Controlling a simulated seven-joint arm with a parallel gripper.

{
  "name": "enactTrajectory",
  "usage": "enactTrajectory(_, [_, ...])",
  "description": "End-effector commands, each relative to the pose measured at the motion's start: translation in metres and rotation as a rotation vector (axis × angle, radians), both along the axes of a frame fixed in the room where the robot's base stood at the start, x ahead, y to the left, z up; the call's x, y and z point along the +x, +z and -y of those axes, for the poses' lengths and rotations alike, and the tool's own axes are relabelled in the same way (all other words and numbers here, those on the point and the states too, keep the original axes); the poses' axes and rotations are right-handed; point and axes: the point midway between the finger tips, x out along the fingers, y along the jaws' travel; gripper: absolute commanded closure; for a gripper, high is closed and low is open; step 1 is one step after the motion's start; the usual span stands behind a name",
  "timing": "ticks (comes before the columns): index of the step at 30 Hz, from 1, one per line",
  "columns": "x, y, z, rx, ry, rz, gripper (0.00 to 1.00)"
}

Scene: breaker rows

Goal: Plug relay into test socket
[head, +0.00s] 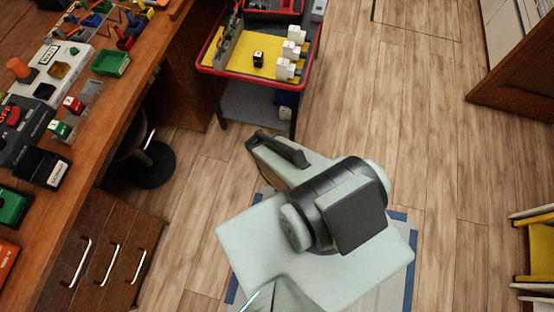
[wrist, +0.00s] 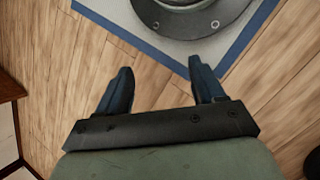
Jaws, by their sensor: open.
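My gripper (head: 277,150) is over the open floor, away from the bench and the cart. In the wrist view my gripper (wrist: 160,68) has its two dark fingers wide apart with nothing between them. A small black block with a white label (head: 258,59), possibly the relay, stands on the cart's yellow mat. Several white blocks (head: 291,48) stand at the mat's right side. A pale device with a labelled face and a yellowish recess (head: 60,70), possibly the test socket, sits on the bench.
The wooden bench (head: 120,95) runs along the left with bins, a green tray (head: 110,63) and several devices. The red-rimmed cart (head: 312,62) stands at the top middle. A dark stool (head: 152,165) is beside the bench.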

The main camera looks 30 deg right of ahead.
Motion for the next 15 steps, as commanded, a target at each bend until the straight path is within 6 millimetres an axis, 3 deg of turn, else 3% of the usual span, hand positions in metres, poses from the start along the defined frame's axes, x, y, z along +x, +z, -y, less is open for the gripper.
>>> enactTrajectory(1, [-0.015, -0.003, -0.009, 0.06, 0.012, -0.045, 0.32])
enactTrajectory(6, [-0.043, -0.006, -0.032, 0.22, 0.045, -0.133, 0.32])
enactTrajectory(15, [-0.05, -0.006, -0.039, 0.27, 0.058, -0.154, 0.32])
